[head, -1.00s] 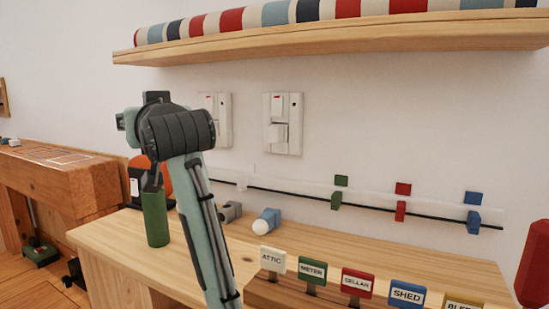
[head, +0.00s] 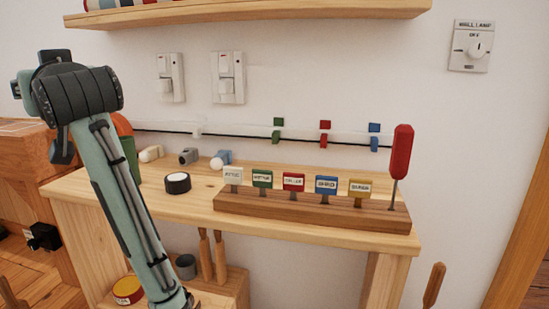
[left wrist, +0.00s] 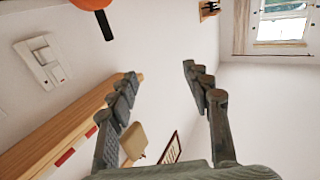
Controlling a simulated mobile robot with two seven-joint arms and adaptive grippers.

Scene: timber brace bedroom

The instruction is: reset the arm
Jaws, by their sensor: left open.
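My left arm rises from the bottom in the head view, with its dark joint (head: 75,92) in front of the wall and bench at the left. I cannot make out its fingers there. In the left wrist view my left gripper (left wrist: 160,77) is open, its two dark fingers well apart and nothing held between them. Wall, a wooden shelf edge (left wrist: 50,128) and a tan block-like thing (left wrist: 133,140) show beyond the fingers. My right gripper is in neither view.
The wooden bench (head: 335,242) bears a label rack (head: 300,210) with a red-handled screwdriver (head: 402,150) at its right end. A black-and-white round (head: 178,183) and green cylinder (head: 130,160) are near my arm. A shelf (head: 250,22) overhangs; switches (head: 228,78) are on the wall.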

